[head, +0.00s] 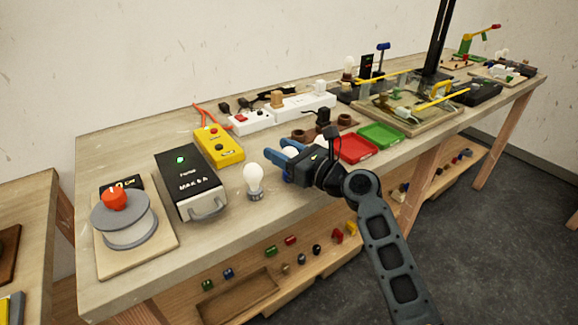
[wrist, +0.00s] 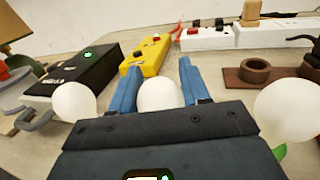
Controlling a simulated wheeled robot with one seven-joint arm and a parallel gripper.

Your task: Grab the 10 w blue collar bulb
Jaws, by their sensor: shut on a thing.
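My gripper (wrist: 185,75) reaches out over the bench, its two blue fingers on either side of a white round bulb (wrist: 158,95). It is shut on this bulb. The bulb's lower part and collar are hidden by the gripper body, so I cannot tell the collar colour or the wattage. In the head view my gripper (head: 280,158) is low over the bench and mostly covers the held bulb. A second white bulb (head: 253,180) with a grey base stands upright to its left; it also shows in the wrist view (wrist: 75,100). A third white bulb (wrist: 285,110) is at the right.
A black box with a green light (head: 190,180) and a yellow box (head: 218,146) stand to the left. Red (head: 357,148) and green (head: 381,136) trays lie to the right. A white power strip (head: 300,106) and brown sockets are behind. The bench's front edge is close.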

